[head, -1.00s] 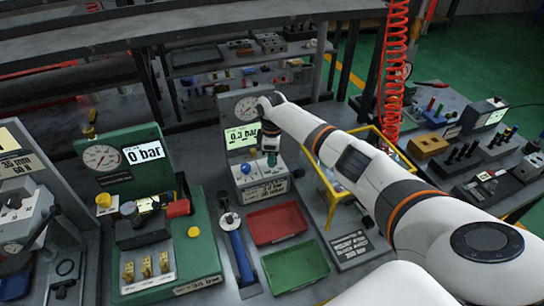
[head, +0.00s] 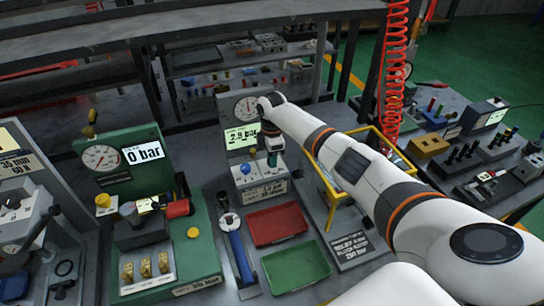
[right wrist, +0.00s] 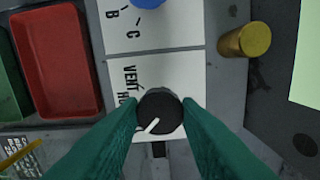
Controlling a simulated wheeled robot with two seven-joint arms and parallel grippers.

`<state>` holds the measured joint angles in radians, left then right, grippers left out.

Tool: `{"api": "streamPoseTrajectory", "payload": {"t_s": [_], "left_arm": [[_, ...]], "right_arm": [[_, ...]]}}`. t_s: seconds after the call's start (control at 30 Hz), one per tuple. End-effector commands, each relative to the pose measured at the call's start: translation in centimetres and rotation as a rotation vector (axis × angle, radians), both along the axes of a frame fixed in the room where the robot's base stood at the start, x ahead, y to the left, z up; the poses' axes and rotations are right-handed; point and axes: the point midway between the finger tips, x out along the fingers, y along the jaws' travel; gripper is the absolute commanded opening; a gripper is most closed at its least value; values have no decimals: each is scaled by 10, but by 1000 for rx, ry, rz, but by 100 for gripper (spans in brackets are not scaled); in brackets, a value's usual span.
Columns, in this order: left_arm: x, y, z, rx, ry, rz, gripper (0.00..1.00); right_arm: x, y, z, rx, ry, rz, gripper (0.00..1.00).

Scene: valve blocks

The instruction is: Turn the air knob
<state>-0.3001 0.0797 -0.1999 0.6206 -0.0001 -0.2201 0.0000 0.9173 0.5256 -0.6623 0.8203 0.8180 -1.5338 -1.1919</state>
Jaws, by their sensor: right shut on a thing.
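The air knob is a round black knob with a white pointer mark (right wrist: 160,110) on a white plate. In the right wrist view its pointer aims to the lower left, and the printed words VENT and a partly hidden HO... lie beside it. My right gripper (head: 272,157) has its green fingers closed on both sides of the knob; it hides the knob in the head view. The small display (head: 241,137) above the valve box (head: 262,188) reads about 2.9 bar, beside a round gauge (head: 246,106). My left gripper is not in view.
A blue ball knob (head: 246,170) stands left of my gripper, and a brass cylinder (right wrist: 246,40) shows in the wrist view. Red (head: 277,224) and green (head: 296,268) trays lie in front. A green unit (head: 205,250) with a 0 bar display stands left. A yellow frame (head: 326,190) is on the right.

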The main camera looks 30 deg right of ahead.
Motion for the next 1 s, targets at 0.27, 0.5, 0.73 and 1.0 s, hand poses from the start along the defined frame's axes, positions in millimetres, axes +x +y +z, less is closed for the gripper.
{"api": "streamPoseTrajectory", "payload": {"t_s": [0.27, 0.5, 0.73, 1.0], "left_arm": [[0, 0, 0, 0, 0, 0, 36], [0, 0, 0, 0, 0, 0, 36], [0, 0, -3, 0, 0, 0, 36], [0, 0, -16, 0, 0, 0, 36]], "right_arm": [[2, 0, 3, 0, -7, 1, 46], [1, 0, 1, -1, -3, 0, 52], [1, -1, 13, -1, -5, 1, 52], [2, 0, 68, -1, -9, 2, 52]]}}
